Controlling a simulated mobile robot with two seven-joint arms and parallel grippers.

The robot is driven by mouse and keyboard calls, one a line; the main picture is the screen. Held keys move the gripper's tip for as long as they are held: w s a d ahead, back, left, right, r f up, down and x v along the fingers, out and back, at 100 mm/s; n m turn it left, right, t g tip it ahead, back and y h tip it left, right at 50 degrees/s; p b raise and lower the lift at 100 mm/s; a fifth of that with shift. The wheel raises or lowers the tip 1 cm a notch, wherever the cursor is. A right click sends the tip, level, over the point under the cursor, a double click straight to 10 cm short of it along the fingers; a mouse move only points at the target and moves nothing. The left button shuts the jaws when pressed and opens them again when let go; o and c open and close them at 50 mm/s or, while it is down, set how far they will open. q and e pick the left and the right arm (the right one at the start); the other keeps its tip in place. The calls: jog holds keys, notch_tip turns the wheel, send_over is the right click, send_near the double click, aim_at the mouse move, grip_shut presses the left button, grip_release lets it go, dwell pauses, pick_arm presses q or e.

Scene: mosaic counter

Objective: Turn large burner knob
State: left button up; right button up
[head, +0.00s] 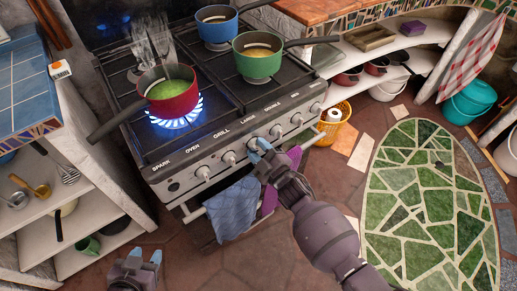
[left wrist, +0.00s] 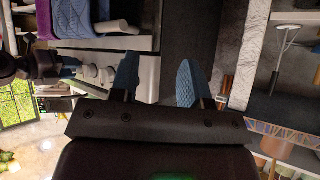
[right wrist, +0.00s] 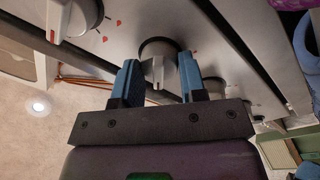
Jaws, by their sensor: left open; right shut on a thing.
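The stove's front panel (head: 190,190) carries a row of white knobs under printed labels. My right gripper (head: 259,146) is at the knob below the LARGE label, which it partly hides in the head view. In the right wrist view, the blue fingertips of the right gripper (right wrist: 158,75) stand on both sides of that large burner knob (right wrist: 158,52) and are shut on it. The knob's ridge points toward the gripper. My left gripper (head: 143,258) is open and empty, low in front of the stove at the bottom of the head view.
A red pan (head: 172,100) stands over a lit blue flame (head: 178,118). A blue pot (head: 217,28) and a green pot (head: 258,60) stand on other burners. A blue towel (head: 232,208) and a purple cloth (head: 268,200) hang below the panel. Open shelves flank the stove.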

jog(key=m, duration=0.3)
jog(key=shift+r+m+p, duration=0.15)
jog(key=shift+m+p, duration=0.2)
jog(key=shift+m, duration=0.05)
jog(key=shift+m+h, duration=0.3)
jog(key=shift+m, duration=0.5)
jog(key=shift+m+p, duration=0.3)
jog(key=shift+m, duration=1)
jog(key=o, duration=0.9)
